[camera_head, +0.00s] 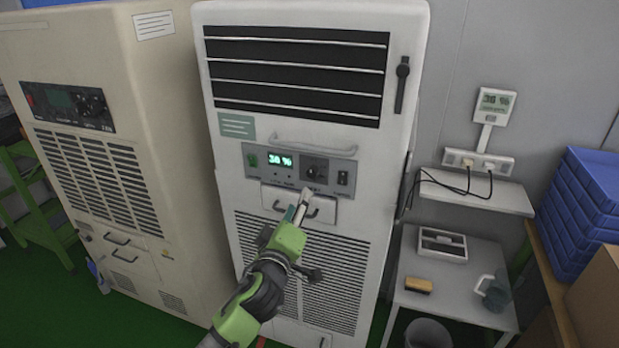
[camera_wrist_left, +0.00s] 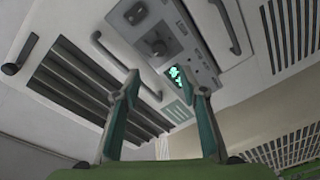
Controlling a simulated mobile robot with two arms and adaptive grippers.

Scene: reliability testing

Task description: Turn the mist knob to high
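The mist knob (camera_head: 315,171) is a dark round dial on the grey control panel of the white cabinet, between a green "30 %" display (camera_head: 280,160) and a dark switch (camera_head: 343,178). Its setting is too small to read. My left gripper (camera_head: 304,197) is in front of the cabinet, just below the knob in the head view. In the left wrist view, its two fingers (camera_wrist_left: 167,82) are spread apart with nothing between them. The knob (camera_wrist_left: 155,46) shows beyond the fingertips there, apart from them. My right gripper is not in view.
A handle bar (camera_head: 312,145) runs above the panel and a drawer handle (camera_head: 294,210) sits below it. A beige cabinet (camera_head: 105,150) stands at left. At right are a wall humidity meter (camera_head: 495,105), a shelf (camera_head: 475,190) with a power strip, and a side table (camera_head: 450,300).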

